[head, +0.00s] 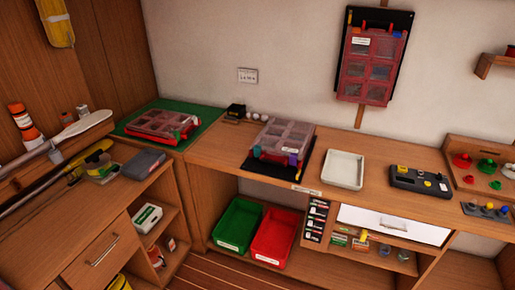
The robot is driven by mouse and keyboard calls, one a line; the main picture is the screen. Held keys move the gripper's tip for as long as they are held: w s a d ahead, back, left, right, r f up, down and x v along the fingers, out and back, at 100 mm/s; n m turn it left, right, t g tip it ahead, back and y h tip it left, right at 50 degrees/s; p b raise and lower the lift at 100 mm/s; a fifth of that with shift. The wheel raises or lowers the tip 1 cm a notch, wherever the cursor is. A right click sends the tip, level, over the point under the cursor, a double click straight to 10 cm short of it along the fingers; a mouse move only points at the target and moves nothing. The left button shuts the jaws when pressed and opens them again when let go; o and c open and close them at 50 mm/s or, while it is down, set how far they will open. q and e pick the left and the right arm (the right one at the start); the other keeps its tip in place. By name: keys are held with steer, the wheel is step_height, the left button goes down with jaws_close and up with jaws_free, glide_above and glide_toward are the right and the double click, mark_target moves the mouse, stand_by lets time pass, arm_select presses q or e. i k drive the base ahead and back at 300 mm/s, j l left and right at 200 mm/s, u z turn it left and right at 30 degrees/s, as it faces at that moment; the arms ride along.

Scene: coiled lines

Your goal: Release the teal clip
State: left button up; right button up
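Three flat cases with clear, reddish compartment lids show in the head view. One case (163,123) lies on a green mat (133,119) at the left. A second case (284,138) rests on a dark mat (263,167) in the middle of the bench and has a red and a blue-purple clip at its front edge. A third case (371,70) hangs on a black board on the wall, with small coloured clips along its top. The clips are too small for me to tell surely which is teal. Neither of my grippers is in view.
A white tray (343,170) and a dark control box (420,181) stand on the bench (215,152) right of the middle case. Red and green knobs sit at the far right. Green (238,224) and red (274,237) bins stand below. A white drawer front (394,224) is under the bench.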

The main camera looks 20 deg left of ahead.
mark_target(256, 148)
steer(key=i+j+z, duration=0.3)
steer(key=j, duration=0.3)
steer(key=i+j+z, duration=0.15)
steer(key=i+j, duration=0.15)
steer(key=i+j+z, duration=0.15)
steer(key=j, duration=0.25)
steer(key=i+j+z, duration=0.15)
steer(key=j, duration=0.2)
steer(key=i+j+z, duration=0.15)
steer(key=j, duration=0.25)
steer(key=j+z, duration=0.15)
steer(key=j, duration=0.2)
steer(key=i, duration=0.05)
